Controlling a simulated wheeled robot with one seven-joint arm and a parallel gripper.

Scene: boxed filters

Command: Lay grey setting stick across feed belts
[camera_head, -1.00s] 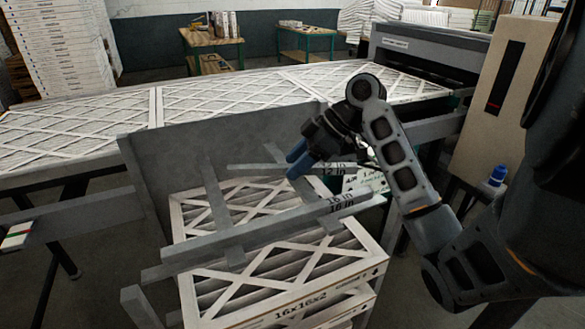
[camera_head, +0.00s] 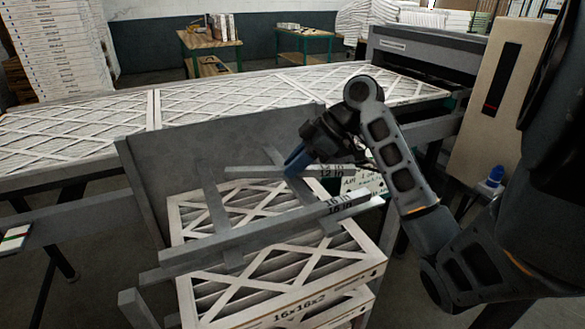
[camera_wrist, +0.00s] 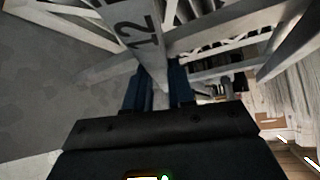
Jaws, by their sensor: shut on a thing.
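My gripper (camera_head: 297,162) has blue fingertips and is shut on a grey stick (camera_head: 250,172) marked 12 in, above the stacked filters. In the wrist view, this stick (camera_wrist: 140,35) runs between my gripper's blue fingers (camera_wrist: 158,92), with its 12 showing. A longer grey bar (camera_head: 250,236) with a 16 in mark lies nearer, sloping across the filter stack. A grey crosspiece (camera_head: 215,205) passes under the bar's left part. I cannot tell for sure which surfaces are the feed belts. My fingers hide part of the held stick.
Boxed filters (camera_head: 285,297) marked 16x16x2 are stacked below the bars. A grey upright panel (camera_head: 200,150) stands behind them. A long row of filters (camera_head: 215,97) runs behind into a grey machine (camera_head: 425,52). A beige cabinet (camera_head: 490,95) stands close to my arm.

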